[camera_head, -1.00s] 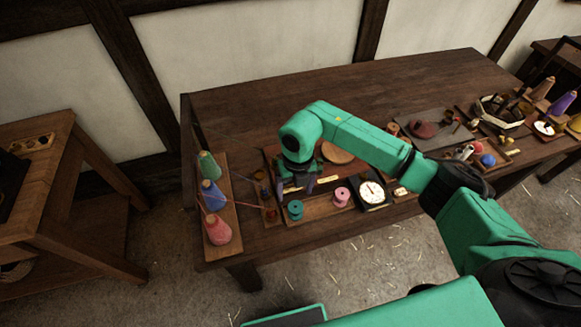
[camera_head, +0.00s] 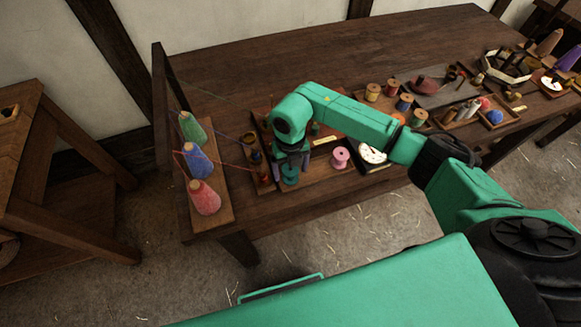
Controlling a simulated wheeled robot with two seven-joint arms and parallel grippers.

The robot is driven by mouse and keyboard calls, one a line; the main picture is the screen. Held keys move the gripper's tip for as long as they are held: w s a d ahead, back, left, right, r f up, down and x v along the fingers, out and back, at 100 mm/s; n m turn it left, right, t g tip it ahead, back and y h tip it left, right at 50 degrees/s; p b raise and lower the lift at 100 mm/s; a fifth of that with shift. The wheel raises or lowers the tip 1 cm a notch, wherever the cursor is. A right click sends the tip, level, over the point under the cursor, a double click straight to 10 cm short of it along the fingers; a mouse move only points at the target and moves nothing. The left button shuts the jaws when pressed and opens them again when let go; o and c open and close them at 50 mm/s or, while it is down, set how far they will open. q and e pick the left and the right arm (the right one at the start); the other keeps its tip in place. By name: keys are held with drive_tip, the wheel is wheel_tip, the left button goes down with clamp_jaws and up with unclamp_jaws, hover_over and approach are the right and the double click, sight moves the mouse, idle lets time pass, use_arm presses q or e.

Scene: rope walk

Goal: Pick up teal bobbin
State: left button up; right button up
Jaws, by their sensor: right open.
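The teal bobbin (camera_head: 290,176) stands upright at the left end of a low wooden tray (camera_head: 318,179) near the table's front edge. My right gripper (camera_head: 291,167) points down just over it, fingers apart. The fingers appear to be on either side of the bobbin's upper part; I cannot tell whether they touch it. The gripper hides the bobbin's top. My left gripper is not in view.
A pink bobbin (camera_head: 340,158) and a white dial (camera_head: 372,153) stand just right of the gripper. Green (camera_head: 191,128), blue (camera_head: 198,161) and red (camera_head: 203,198) thread cones stand on a board at left. The table's back is clear.

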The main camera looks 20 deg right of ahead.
drive_tip(key=shift+w, duration=0.1)
drive_tip(key=c, duration=0.9)
wheel_tip(320, 180, up, 8)
drive_tip(key=p, duration=0.5)
drive_tip(key=shift+r+p, duration=0.1)
drive_tip(key=shift+p, duration=0.25)
drive_tip(key=shift+c, duration=0.2)
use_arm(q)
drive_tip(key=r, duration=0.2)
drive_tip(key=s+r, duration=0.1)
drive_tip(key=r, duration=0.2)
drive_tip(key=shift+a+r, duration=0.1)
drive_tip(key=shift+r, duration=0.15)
